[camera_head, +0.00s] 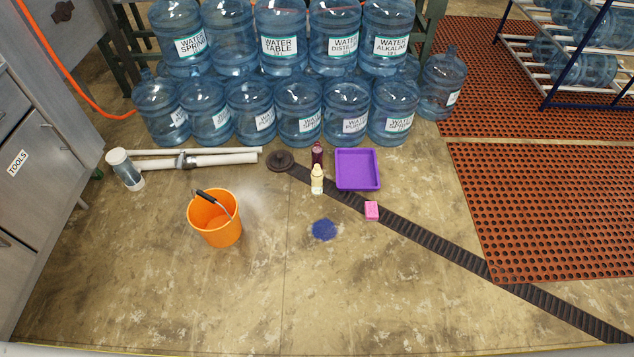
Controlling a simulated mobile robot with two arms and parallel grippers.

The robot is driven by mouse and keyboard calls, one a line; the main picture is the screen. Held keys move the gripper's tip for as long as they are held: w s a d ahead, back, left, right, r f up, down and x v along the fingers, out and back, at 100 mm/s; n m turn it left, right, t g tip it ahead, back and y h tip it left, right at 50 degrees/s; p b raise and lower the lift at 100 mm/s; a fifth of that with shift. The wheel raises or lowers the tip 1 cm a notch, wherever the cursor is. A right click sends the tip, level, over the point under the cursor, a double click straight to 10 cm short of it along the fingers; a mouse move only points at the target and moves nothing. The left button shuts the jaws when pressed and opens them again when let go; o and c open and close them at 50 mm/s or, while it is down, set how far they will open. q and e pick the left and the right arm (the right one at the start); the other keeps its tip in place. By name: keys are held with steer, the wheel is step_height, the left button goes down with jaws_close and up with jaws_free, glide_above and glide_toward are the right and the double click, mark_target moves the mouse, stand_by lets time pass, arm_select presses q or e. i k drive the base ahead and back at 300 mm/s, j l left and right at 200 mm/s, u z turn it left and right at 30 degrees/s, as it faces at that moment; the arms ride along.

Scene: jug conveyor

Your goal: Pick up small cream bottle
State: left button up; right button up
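The small cream bottle (317,181) stands upright on the floor near the middle of the head view, at the edge of the dark drain strip. A dark red bottle (318,155) stands just behind it, and the cream bottle may hide its lower part. A purple tray (357,169) lies close to the right of both bottles. Neither of my grippers shows in the head view.
An orange bucket (214,220) with a dark-handled tool stands to the left. A pink block (371,210) and blue powder (324,230) lie in front. White pipes (215,160) lie at the left back, before rows of water jugs (300,121). The front floor is clear.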

mark_target(317, 173)
steer(key=i+l+u, duration=0.1)
steer(key=i+l, duration=1.05)
